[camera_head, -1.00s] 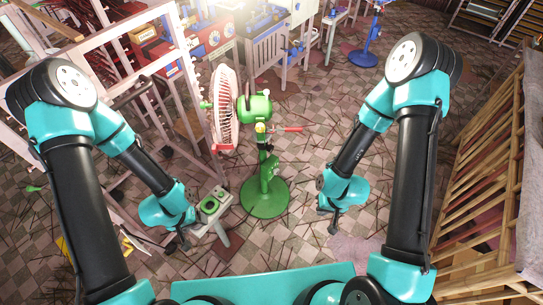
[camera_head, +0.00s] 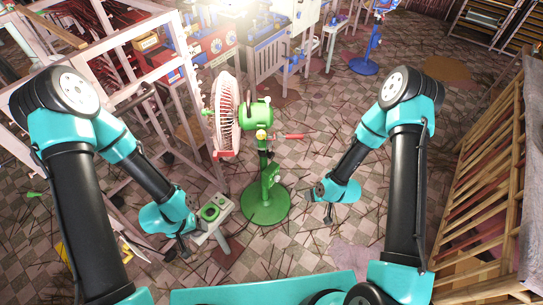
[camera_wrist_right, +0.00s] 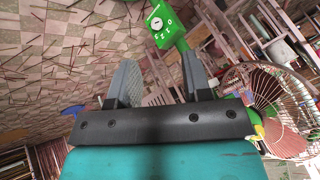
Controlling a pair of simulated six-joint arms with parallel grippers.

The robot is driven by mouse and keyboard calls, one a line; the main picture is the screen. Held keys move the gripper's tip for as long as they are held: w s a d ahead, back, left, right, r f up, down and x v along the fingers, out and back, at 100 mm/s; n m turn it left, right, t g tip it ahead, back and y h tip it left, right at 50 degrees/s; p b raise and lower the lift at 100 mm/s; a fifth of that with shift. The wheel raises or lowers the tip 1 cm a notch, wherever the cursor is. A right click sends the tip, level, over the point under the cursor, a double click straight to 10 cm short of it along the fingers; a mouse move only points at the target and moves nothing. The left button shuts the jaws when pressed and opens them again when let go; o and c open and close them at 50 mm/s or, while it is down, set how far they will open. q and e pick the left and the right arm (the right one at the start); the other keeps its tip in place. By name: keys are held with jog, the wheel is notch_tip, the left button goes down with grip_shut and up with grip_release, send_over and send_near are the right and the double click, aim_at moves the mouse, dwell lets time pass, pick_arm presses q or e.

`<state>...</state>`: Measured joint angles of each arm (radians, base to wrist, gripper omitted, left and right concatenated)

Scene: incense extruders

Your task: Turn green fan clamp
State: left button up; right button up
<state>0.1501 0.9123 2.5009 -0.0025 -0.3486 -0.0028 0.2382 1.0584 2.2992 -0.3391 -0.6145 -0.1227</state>
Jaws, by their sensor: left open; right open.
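The green fan (camera_head: 257,114) stands upright on a round green base (camera_head: 265,205), with a white-and-red cage (camera_head: 227,115) facing left. On its post sits a yellow knob (camera_head: 261,135), with a red-tipped clamp lever (camera_head: 294,137) pointing right. My right gripper (camera_head: 328,215) is open and empty, low to the right of the post and apart from it. In the right wrist view, its two fingers (camera_wrist_right: 161,78) are spread, with the green post box (camera_wrist_right: 168,34) beyond them and the fan cage (camera_wrist_right: 285,100) at right. My left gripper (camera_head: 177,250) is open and empty, low left of the fan.
A small pale stand with a green ring (camera_head: 210,213) is between my left gripper and the fan base. White frames (camera_head: 150,100) crowd the left. A wooden slatted rack (camera_head: 490,170) lines the right. A blue fan (camera_head: 363,65) stands far back.

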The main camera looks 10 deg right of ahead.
aim_at(273, 156)
jog(key=o, duration=0.4)
jog(key=w+f+n+t+y, duration=0.1)
jog(key=w, duration=0.2)
jog(key=w+f+n+t+y, duration=0.1)
jog(key=w+f, duration=0.1)
jog(key=w, duration=0.2)
jog(key=w+f+n+t, duration=0.1)
jog(key=w+n+t, duration=0.1)
jog(key=w, duration=0.1)
jog(key=shift+w+a+f+y, duration=0.15)
jog(key=shift+a+f+y, duration=0.1)
jog(key=shift+y, duration=0.15)
jog(key=shift+c, duration=0.2)
jog(key=w+n+t+y, duration=0.1)
jog(key=n+y, duration=0.1)
jog(key=w+f+n+t+y, duration=0.1)
jog(key=w, duration=0.1)
jog(key=w+a+n+t+y, duration=0.1)
jog(key=n+y, duration=0.1)
jog(key=shift+w+f+n+y, duration=0.25)
jog(key=shift+f+n+y, duration=0.05)
jog(key=shift+f, duration=0.05)
jog(key=x, duration=1.7)
jog(key=shift+w+a+r, duration=0.1)
jog(key=shift+w+r, duration=0.1)
jog(key=shift+w, duration=0.05)
jog(key=c, duration=0.9)
